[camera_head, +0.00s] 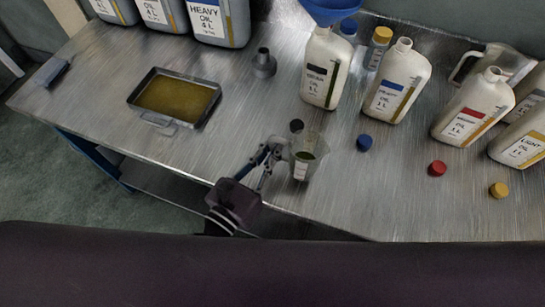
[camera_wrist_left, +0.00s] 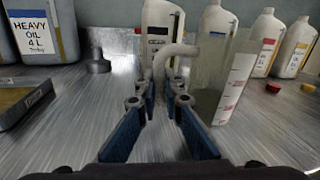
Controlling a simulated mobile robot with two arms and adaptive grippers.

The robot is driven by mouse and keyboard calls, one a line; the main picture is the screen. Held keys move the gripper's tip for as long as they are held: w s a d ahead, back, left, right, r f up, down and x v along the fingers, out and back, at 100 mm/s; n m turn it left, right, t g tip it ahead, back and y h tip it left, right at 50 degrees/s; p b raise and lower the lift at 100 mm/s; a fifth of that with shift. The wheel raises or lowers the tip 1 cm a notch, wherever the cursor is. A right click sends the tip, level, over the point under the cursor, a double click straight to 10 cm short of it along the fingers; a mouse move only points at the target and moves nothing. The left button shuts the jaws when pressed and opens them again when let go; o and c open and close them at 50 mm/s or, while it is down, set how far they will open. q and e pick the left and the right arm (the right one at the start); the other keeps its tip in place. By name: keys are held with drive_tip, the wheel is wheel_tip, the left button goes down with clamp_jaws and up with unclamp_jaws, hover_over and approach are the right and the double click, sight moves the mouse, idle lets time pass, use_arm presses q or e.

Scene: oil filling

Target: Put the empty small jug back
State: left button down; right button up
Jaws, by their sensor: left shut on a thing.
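The small clear jug (camera_head: 306,154) with a white label is near the table's front edge in the head view. It also shows on the right of the left wrist view (camera_wrist_left: 212,72), see-through, with a graduated label. My left gripper (camera_head: 268,153) is at the jug's left side. In the left wrist view its blue-padded fingers (camera_wrist_left: 164,98) are shut on the jug's curved handle. The jug looks about upright. I cannot tell whether its base touches the table or whether oil remains inside. My right gripper is not in view.
Oil bottles stand along the back and right, one with a blue funnel (camera_head: 330,10). A larger clear jug (camera_head: 490,62) stands behind them. Black (camera_head: 296,125), blue (camera_head: 365,142), red (camera_head: 437,168) and yellow (camera_head: 498,190) caps lie in front. An oil tray (camera_head: 151,117) sits left.

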use_arm(q)
wheel_tip(320, 180, down, 4)
drive_tip(key=shift+r+b, duration=0.25)
drive_tip(key=shift+b, duration=0.65)
drive_tip(key=shift+f, duration=0.1)
drive_tip(key=c, duration=2.1)
unclamp_jaws()
